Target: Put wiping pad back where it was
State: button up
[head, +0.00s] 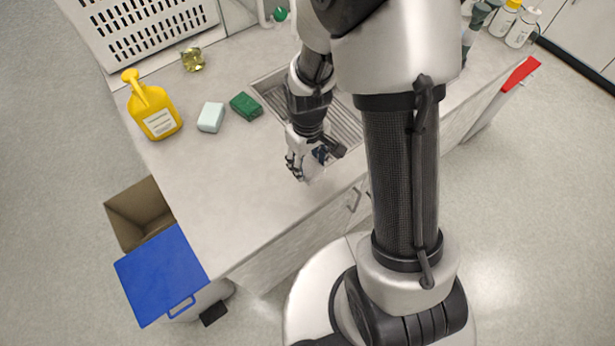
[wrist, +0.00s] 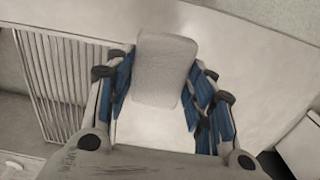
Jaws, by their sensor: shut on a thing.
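The wiping pad (wrist: 165,70) is a pale grey, rounded block in the wrist view. It sits between the blue-lined fingers of my gripper (wrist: 157,76), which is shut on it. In the head view my gripper (head: 306,165) hangs over the counter's front part, just in front of the sink's ribbed drainer. There the pad is mostly hidden by the fingers. I cannot tell whether the pad touches the counter.
A pale block (head: 211,117) and a green sponge (head: 245,105) lie on the counter (head: 215,175) left of the sink (head: 345,118). A yellow bottle (head: 153,107) stands further left. A blue-lidded bin (head: 160,270) stands below. Counter left of my gripper is clear.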

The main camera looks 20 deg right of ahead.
aim_at(307, 175)
jog(key=shift+f+b, duration=0.85)
jog(key=shift+f, duration=2.5)
jog(key=shift+f, duration=0.2)
jog(key=o, duration=0.9)
jog(key=shift+o, duration=0.2)
